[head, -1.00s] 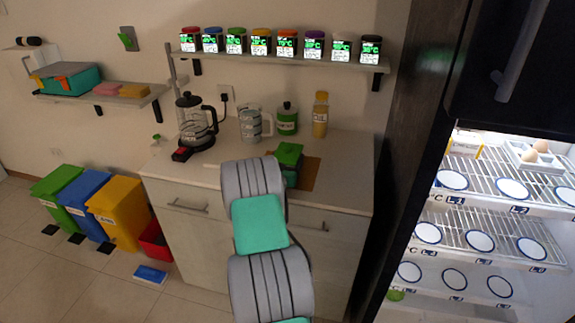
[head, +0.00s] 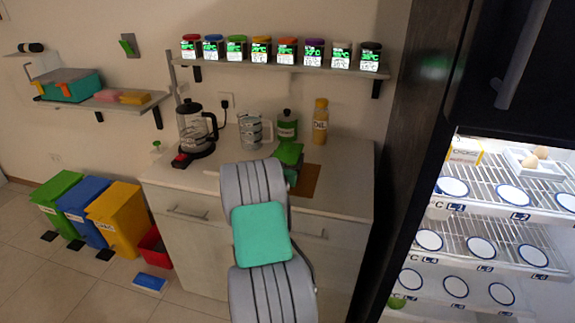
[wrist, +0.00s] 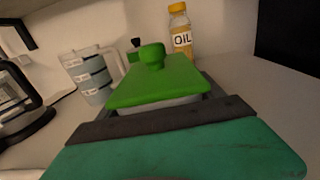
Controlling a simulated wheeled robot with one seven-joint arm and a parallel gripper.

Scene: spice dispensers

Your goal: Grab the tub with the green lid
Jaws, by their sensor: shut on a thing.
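The tub with the green lid (wrist: 158,88) is in the middle of the wrist view. It has a square bright green lid with a round knob and a pale body below, mostly hidden. My gripper (wrist: 163,100) is shut on the tub, its dark fingers along both sides of it. In the head view the green lid (head: 288,152) shows above the counter, just beyond my arm. My gripper is mostly hidden there behind my arm links. I cannot tell whether the tub touches the counter.
A brown board (head: 305,181) lies on the counter by the tub. Behind stand a green jar (head: 287,127), an oil bottle (head: 320,122), a measuring jug (head: 251,130) and a coffee press (head: 193,128). A shelf of spice dispensers (head: 285,66) hangs above. An open fridge (head: 490,225) is at right.

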